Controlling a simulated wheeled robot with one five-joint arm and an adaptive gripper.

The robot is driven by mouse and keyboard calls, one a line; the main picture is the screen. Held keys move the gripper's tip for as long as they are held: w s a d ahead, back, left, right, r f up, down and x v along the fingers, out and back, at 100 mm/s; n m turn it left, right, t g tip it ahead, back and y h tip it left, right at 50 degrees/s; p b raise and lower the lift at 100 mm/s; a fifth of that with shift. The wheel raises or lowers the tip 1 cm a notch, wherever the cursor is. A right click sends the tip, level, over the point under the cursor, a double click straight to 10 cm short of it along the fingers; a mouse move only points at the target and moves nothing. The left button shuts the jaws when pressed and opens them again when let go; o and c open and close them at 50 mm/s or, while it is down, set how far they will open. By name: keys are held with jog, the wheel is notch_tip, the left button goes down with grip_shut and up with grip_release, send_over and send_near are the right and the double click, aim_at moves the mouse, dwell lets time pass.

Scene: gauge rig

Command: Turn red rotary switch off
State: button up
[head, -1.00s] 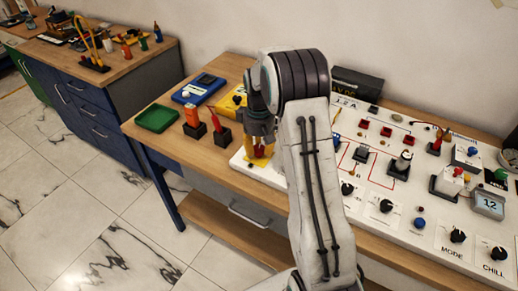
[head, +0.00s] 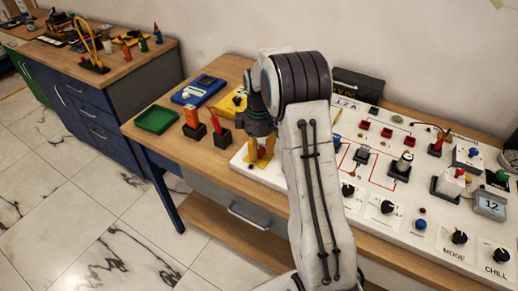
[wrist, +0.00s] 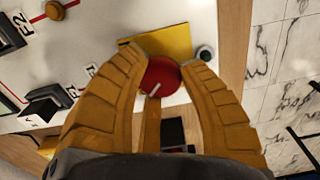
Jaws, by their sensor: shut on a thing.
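The red rotary switch (wrist: 162,76) is a round red knob with a pale pointer mark, on a yellow plate (wrist: 165,42) in the wrist view. My gripper (wrist: 165,62) has its yellow fingers closed around the knob, one on each side. In the head view my gripper (head: 262,152) points down at the left end of the white panel (head: 405,212). There the fingers and my arm hide most of the switch. The knob's underside is hidden in both views.
Other black knobs (head: 387,207) and switches fill the panel to the right. An orange-handled tool (head: 191,117) and a red tool (head: 215,119) stand in black holders left of my gripper. A green tray (head: 157,119) lies near the table's left edge.

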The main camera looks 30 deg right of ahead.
aim_at(259, 150)
jog(key=shift+s+f, duration=0.15)
jog(key=o, duration=1.2)
jog(key=shift+r, duration=0.25)
notch_tip(259, 150, up, 12)
jog(key=shift+f, duration=0.15)
dwell(0.3)
